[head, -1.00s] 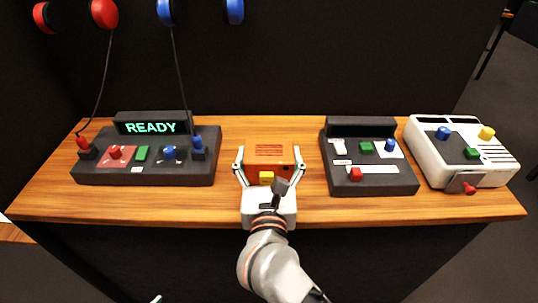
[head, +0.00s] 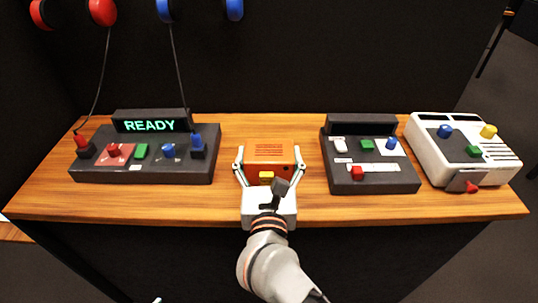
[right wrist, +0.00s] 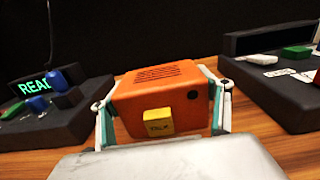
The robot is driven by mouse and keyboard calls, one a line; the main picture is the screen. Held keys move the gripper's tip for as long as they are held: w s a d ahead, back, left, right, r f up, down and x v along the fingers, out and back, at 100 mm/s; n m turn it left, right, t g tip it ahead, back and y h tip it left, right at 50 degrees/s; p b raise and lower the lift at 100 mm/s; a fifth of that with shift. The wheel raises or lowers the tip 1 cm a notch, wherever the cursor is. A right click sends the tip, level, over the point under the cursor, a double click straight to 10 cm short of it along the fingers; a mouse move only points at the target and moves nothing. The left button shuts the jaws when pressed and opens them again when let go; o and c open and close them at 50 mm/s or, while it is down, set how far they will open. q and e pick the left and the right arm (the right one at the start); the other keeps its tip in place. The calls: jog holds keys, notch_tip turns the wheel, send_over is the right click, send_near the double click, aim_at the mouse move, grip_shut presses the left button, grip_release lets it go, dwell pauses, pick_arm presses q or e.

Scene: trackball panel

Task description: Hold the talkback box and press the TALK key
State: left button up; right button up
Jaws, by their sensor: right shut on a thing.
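The orange talkback box (head: 268,153) stands on the wooden table between two dark panels. It has a slotted top and a yellow TALK key (head: 266,176) on its near face. My right gripper (head: 269,166) is shut on the box, one finger at each side. In the right wrist view the box (right wrist: 165,92) fills the space between the fingers, and the yellow key (right wrist: 158,121) faces the camera and looks uncovered. My left gripper does not show; only a small pale bit is at the bottom edge of the head view.
A dark panel with a READY display (head: 150,126) and several keys stands to the left. A dark panel (head: 340,183) with coloured keys and a white device (head: 424,164) stand to the right. Headsets hang above on the left. Bare table (head: 225,205) lies in front.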

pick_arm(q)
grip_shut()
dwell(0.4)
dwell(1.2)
